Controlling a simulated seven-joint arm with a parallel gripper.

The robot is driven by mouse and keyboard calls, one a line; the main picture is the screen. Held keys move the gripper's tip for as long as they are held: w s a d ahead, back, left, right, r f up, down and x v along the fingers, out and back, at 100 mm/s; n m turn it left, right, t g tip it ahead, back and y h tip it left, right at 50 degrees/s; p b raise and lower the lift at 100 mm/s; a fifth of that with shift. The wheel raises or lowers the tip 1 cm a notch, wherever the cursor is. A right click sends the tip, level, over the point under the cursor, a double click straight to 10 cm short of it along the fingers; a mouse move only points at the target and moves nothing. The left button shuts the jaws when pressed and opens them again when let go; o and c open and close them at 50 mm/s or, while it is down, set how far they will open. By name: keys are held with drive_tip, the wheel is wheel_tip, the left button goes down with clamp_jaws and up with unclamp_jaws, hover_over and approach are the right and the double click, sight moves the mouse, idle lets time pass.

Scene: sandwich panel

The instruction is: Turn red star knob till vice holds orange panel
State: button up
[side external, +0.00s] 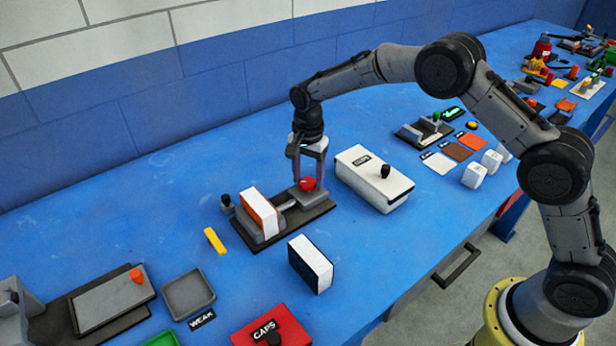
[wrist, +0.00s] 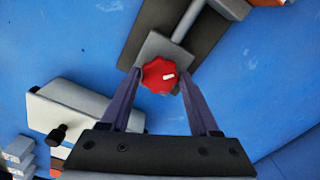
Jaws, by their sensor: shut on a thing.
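The red star knob (side external: 307,184) sits at the right end of the small vice (side external: 318,203). It also shows in the wrist view (wrist: 160,76), with a short white mark on its face. My gripper (side external: 306,178) points down over the knob and is shut on it, one finger on each side. The orange panel (side external: 258,213), orange with a white face, stands upright in the vice at its left end, by the grey jaws. In the side view I cannot tell whether the jaw touches the panel.
A white box labelled CUPS (side external: 374,180) stands close on the right of the vice. A dark-and-white block (side external: 310,264) stands in front, and a yellow piece (side external: 215,241) lies on the left. A red CAPS box (side external: 271,331) and a grey tray (side external: 188,294) are nearer the front.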

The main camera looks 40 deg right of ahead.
sight(308, 182)
drive_tip(key=shift+r, duration=0.15)
drive_tip(key=o, duration=1.4)
drive_tip(key=shift+c, duration=0.2)
wheel_tip(308, 182, up, 14)
